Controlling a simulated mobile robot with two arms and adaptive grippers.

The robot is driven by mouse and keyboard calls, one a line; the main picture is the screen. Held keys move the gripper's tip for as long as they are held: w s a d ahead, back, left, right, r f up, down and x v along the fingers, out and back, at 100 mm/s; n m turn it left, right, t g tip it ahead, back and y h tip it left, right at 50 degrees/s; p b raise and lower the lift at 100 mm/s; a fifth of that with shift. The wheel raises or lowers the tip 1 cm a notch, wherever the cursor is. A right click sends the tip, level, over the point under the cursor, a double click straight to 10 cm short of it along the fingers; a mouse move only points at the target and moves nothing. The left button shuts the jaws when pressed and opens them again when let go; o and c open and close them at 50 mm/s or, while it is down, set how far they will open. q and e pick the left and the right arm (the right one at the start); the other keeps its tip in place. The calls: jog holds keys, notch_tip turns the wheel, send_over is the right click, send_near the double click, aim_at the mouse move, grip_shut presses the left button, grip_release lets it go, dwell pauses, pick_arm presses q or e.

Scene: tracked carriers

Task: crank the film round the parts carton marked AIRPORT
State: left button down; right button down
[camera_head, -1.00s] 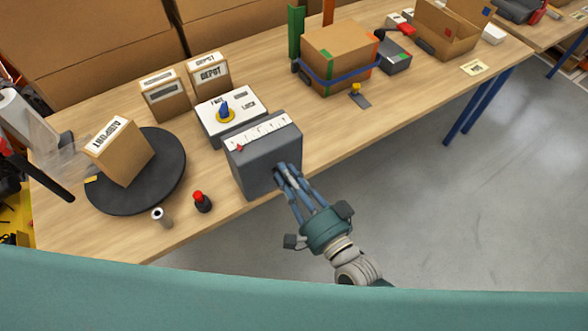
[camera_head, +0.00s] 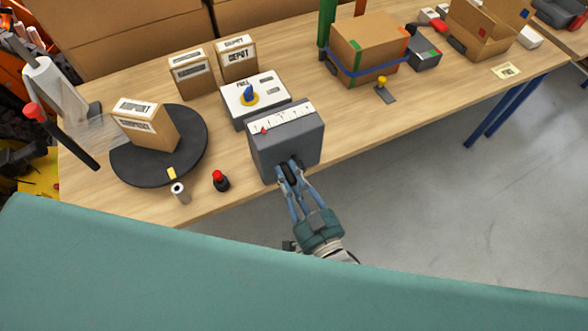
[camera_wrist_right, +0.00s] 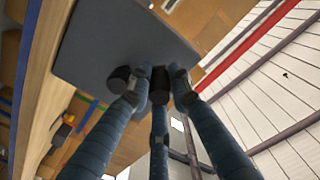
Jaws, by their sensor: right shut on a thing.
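The parts carton (camera_head: 150,128) stands on a black round turntable (camera_head: 190,160) at the left of the bench. Clear film (camera_head: 98,130) stretches from a white film roll (camera_head: 52,84) at the left to the carton. A yellow mark (camera_head: 171,173) sits at the turntable's front rim. A grey crank box (camera_head: 290,140) with a scale and a red pointer (camera_head: 264,130) stands at the bench edge. My right gripper (camera_head: 289,172) is shut on the black crank handle (camera_wrist_right: 160,82) at the box's front. My left gripper is out of view.
A white-topped box with a blue knob (camera_head: 249,95) stands behind the crank box. Two DEPOT cartons (camera_head: 192,75) stand behind. A red-topped button (camera_head: 219,180) and a small roll (camera_head: 180,192) stand before the turntable. A strapped carton (camera_head: 365,48) is further right.

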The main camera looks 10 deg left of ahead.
jog(key=n, duration=0.1)
jog(key=a+f+n, duration=0.1)
jog(key=n, duration=0.1)
jog(key=shift+s+f, duration=0.2)
jog(key=shift+s, duration=0.1)
jog(key=shift+s+f+n+b, duration=0.1)
jog(key=shift+f+n+b, duration=0.4)
jog(key=shift+n, duration=0.7)
jog(key=shift+f, duration=0.1)
jog(key=c, duration=1.6)
grip_release()
jog(key=shift+a, duration=0.1)
jog(key=v, duration=1.2)
